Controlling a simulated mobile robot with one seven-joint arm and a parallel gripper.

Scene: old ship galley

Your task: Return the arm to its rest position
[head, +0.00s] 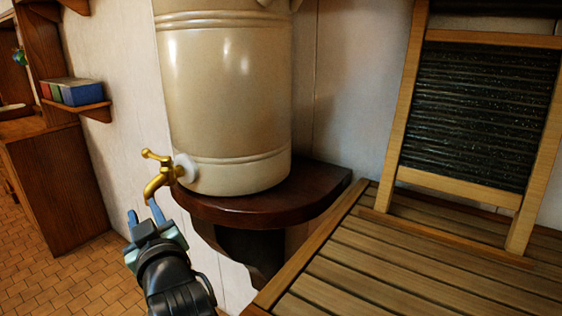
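My gripper (144,215) is in the lower left-middle of the head view, at the end of my black arm. The tap sticks out to the left from the base of a large cream water urn (225,100). My arm enters from the bottom edge, and most of it is out of view.
The urn stands on a dark wooden wall shelf (325,180). A slatted wooden counter (400,275) is at right, with a washboard (475,110) leaning on the wall. A wooden cabinet (60,190) is at far left. Tiled floor (90,280) shows free room at lower left.

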